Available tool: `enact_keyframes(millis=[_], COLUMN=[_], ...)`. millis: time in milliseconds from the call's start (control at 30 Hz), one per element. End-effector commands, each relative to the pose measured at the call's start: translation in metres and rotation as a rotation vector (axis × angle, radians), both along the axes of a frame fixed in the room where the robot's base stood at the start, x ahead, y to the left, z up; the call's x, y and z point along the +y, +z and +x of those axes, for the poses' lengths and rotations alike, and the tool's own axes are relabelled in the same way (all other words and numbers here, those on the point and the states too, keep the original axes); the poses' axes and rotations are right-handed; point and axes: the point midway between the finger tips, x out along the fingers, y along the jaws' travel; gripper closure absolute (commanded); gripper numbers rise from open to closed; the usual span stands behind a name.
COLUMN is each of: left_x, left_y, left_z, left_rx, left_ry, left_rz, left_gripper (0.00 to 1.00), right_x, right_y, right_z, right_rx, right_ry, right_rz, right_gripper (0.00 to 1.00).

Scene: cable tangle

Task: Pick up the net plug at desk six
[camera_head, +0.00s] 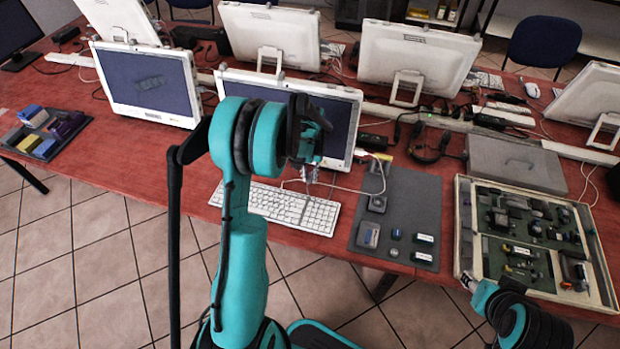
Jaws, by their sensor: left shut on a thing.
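My left arm reaches up the middle of the head view. Its gripper (309,179) is shut in front of the monitor, above the back of the white keyboard. A thin white cable (350,189) runs to its fingertips from the right. The net plug itself is hidden or too small to make out between the fingers. My right gripper (468,284) is at the lower right, by the near left corner of the parts case. Its fingers are too small to tell open from shut.
A grey mat (400,215) with small parts lies right of the keyboard (280,206). An open parts case (465,235) and a closed grey box (515,163) stand farther right. Several monitors, dark cables and a headset (428,150) crowd the back. Bare red desktop (130,165) lies left.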

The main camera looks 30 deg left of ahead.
Motion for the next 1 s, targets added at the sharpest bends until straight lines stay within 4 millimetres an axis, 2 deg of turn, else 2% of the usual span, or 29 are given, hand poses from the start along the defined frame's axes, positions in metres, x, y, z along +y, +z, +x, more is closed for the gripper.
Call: enact_keyframes(millis=[33,300,500,700,967,1000], left_x=[-0.001,-0.065,-0.097,-0.110,-0.111,-0.111], left_y=[0.014,0.050,0.069,0.076,0.076,0.076], left_z=[0.000,0.021,0.032,0.036,0.037,0.037], left_rx=[0.000,0.000,0.000,0.000,0.000,0.000], left_ry=[-0.001,-0.007,-0.003,-0.001,0.000,0.000], left_rz=[0.000,0.000,0.000,0.000,0.000,0.000], left_gripper=[1.00,1.00,1.00,1.00,1.00,0.90], right_x=[0.000,0.000,0.000,0.000,0.000,0.000], right_y=[0.009,0.028,0.037,0.040,0.040,0.040], right_z=[0.000,0.000,0.000,0.000,0.000,0.000], right_rx=[0.000,0.000,0.000,0.000,0.000,0.000], right_ry=[0.000,0.000,0.000,0.000,0.000,0.000], right_rz=[0.000,0.000,0.000,0.000,0.000,0.000], right_gripper=[0.60,0.60,0.60,0.60,0.60,0.60])
